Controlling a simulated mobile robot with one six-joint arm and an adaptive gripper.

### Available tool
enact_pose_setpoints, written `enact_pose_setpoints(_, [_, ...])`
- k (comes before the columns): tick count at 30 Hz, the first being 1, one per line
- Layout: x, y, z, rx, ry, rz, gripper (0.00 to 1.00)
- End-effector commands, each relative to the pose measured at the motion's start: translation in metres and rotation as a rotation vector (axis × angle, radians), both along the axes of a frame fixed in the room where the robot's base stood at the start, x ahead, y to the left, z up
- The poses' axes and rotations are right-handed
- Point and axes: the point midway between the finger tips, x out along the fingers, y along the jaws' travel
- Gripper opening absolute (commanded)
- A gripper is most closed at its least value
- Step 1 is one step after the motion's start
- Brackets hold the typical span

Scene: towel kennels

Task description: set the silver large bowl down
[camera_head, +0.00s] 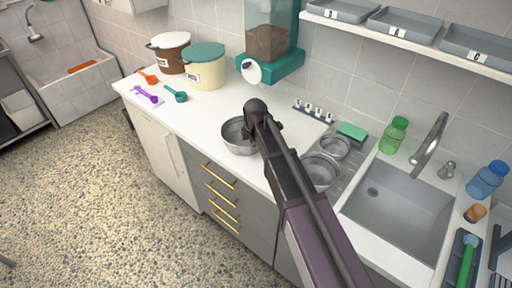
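A silver large bowl (235,136) is near the front edge of the white counter, above the grey drawers. My arm reaches in from the lower right and covers the bowl's right side. My gripper (255,126) is at the bowl's right rim, mostly hidden behind my dark wrist. Its fingers cannot be made out, so I cannot see whether they close on the rim. I also cannot tell whether the bowl touches the counter or is held just above it.
Two metal bowls (319,172) sit on a grey drying mat beside the sink (398,208). A teal dispenser (270,40), two lidded tubs (205,68) and coloured scoops (176,94) stand left and back. White counter (205,112) is clear left of the bowl.

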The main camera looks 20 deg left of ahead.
Motion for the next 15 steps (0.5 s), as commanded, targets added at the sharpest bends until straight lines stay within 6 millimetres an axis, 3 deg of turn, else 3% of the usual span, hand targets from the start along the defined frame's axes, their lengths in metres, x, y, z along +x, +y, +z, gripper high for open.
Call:
enact_pose_setpoints(1, [0.0002,0.0,-0.0025,0.001,-0.001,0.0,0.0])
enact_pose_setpoints(2, [0.0001,-0.0001,-0.0024,0.0,0.0,0.0,0.07])
enact_pose_setpoints(6, [0.0001,-0.0001,-0.0015,0.0,0.0,0.0,0.43])
enact_pose_setpoints(15, [0.0002,-0.0002,-0.0015,0.0,0.0,0.0,0.43])
